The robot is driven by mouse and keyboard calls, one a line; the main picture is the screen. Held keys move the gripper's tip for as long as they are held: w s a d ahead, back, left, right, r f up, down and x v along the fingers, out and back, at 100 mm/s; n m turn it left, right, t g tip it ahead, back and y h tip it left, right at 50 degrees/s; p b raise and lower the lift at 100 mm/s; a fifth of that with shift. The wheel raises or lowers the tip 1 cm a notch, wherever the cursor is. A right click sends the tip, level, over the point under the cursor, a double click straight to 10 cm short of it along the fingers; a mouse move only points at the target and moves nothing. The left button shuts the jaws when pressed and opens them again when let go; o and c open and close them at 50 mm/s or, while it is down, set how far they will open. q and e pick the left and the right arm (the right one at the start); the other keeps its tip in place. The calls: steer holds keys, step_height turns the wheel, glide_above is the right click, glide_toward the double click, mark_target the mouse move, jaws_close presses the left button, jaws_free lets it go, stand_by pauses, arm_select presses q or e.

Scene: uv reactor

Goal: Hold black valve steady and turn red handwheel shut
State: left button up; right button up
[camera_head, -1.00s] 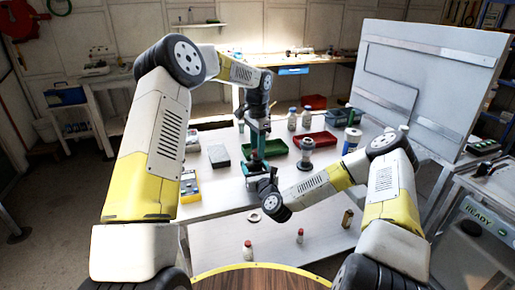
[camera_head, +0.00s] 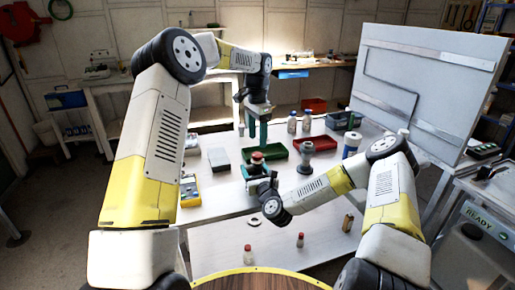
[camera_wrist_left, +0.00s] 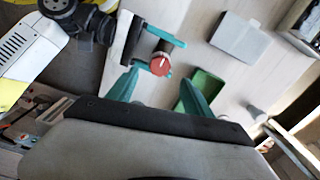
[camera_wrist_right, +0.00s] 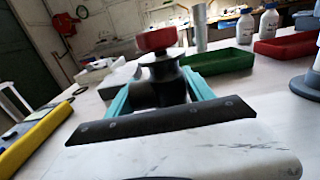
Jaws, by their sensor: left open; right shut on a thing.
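The red handwheel (camera_head: 257,155) sits on top of the black valve (camera_wrist_right: 158,88), which stands upright on the white table. A white mark shows on the handwheel (camera_wrist_left: 159,65) in the left wrist view. My right gripper (camera_head: 254,172) is shut on the black valve below the wheel, with one teal finger (camera_wrist_right: 117,100) on each side. My left gripper (camera_head: 258,143) is open above the handwheel, pointing down. In the left wrist view its spread teal fingers (camera_wrist_left: 160,74) lie on either side of the wheel, seemingly above it and apart.
A green tray (camera_head: 276,151), a red tray (camera_head: 318,142) and a grey flanged piece (camera_head: 306,157) stand behind and right. A grey box (camera_head: 219,159) and a yellow meter (camera_head: 190,190) lie left. Table surface around the valve is mostly clear.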

mark_target(257, 154)
arm_select(q)
step_height(257, 154, up, 6)
steer(key=shift+f, duration=0.2)
arm_select(e)
steer(key=o, duration=1.8)
steer(key=shift+c, duration=0.2)
steer(key=shift+s, duration=0.1)
